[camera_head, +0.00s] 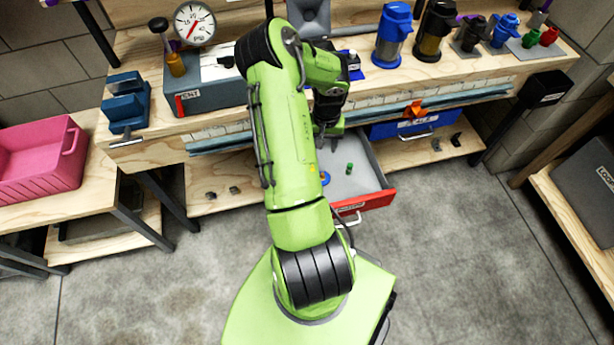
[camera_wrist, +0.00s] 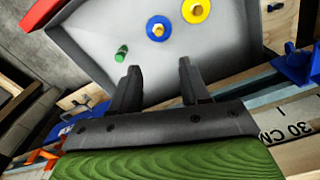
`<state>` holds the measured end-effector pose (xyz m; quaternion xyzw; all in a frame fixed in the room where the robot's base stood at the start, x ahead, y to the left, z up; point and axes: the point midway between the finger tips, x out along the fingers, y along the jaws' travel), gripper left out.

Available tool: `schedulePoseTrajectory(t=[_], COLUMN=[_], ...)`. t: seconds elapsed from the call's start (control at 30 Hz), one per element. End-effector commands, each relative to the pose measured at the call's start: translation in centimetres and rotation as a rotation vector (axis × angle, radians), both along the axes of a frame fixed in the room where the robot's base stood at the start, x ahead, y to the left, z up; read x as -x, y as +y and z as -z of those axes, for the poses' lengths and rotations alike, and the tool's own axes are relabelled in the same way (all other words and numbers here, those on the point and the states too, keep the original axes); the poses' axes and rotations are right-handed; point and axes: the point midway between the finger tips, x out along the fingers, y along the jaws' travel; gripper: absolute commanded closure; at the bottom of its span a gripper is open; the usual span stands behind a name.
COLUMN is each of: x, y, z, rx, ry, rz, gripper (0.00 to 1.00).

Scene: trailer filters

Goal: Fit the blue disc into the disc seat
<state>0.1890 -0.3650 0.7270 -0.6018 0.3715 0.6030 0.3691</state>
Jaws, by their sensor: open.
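The blue disc (camera_wrist: 149,27) lies flat on the floor of an open grey drawer, with a tan knob at its middle. In the head view the blue disc (camera_head: 326,178) shows partly beside my arm. My gripper (camera_wrist: 158,69) is open and empty, its two fingers apart and pointing toward the disc. The disc is past the fingertips, not between them. In the head view my gripper (camera_head: 329,132) is over the drawer's inner end, near the bench edge, partly covered by my arm. I cannot make out the disc seat in either view.
The drawer (camera_head: 372,178) has a red front and also holds a yellow disc (camera_wrist: 205,13) and a small green cylinder (camera_wrist: 122,53). Above it is the bench edge with a ruler strip (camera_wrist: 285,130). A grey box (camera_head: 214,93) and blue canister (camera_head: 393,38) stand on the bench.

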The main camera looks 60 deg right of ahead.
Motion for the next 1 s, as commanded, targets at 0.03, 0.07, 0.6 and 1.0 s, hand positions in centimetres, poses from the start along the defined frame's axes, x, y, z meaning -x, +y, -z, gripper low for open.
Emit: schedulePoseTrajectory(t=[0.03,0.07,0.6,1.0], x=[0.1,0.1,0.1,0.0], y=[0.1,0.1,0.2,0.2], z=[1.3,2.0,12.6,15.1], rx=[-0.002,-0.004,-0.002,0.0], ry=[0.002,0.004,0.002,-0.001], rz=[0.0,-0.001,-0.004,-0.002], gripper=[0.54,0.54,0.54,0.54])
